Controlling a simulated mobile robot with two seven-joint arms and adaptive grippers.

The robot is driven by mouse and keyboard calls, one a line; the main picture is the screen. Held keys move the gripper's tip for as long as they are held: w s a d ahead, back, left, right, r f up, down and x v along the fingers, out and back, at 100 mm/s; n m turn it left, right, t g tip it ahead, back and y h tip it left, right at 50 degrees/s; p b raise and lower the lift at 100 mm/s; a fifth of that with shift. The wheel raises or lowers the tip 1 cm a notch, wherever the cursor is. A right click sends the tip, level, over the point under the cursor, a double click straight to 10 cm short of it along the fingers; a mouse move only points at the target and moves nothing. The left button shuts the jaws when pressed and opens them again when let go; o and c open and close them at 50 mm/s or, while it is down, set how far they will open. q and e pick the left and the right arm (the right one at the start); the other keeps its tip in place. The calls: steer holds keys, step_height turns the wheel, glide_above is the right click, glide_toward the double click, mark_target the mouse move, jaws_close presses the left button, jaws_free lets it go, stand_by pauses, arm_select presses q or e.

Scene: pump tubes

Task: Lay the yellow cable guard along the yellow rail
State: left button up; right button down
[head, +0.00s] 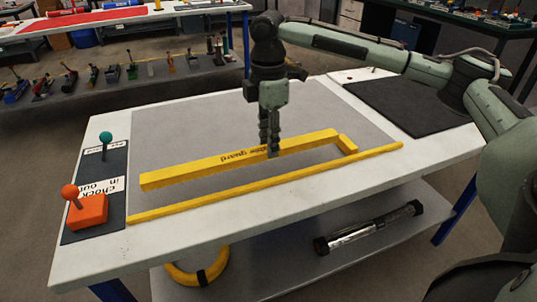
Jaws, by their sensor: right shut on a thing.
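The yellow cable guard (200,174) is a long bar with a short bent end at the right. It lies at a slight angle on the grey area of the table, lettering along its side. The yellow rail (265,184) is a thin strip along the table's front side, nearer to me than the guard, with a gap of grey between them. My right gripper (271,150) points straight down and is shut on the guard, a little right of its middle. Its fingers hide part of the lettering. My left gripper is not in view.
An orange block with a ball knob (88,210) and a teal knob (105,139) stand on a dark labelled strip at the table's left. A black mat (405,105) lies at the right. The lower shelf holds a clear tube (370,228) and a yellow ring (195,275).

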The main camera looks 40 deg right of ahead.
step_height(320, 180, down, 3)
steer(key=shift+f, duration=0.45)
steer(key=c, duration=1.6)
jaws_free()
steer(key=o, duration=0.4)
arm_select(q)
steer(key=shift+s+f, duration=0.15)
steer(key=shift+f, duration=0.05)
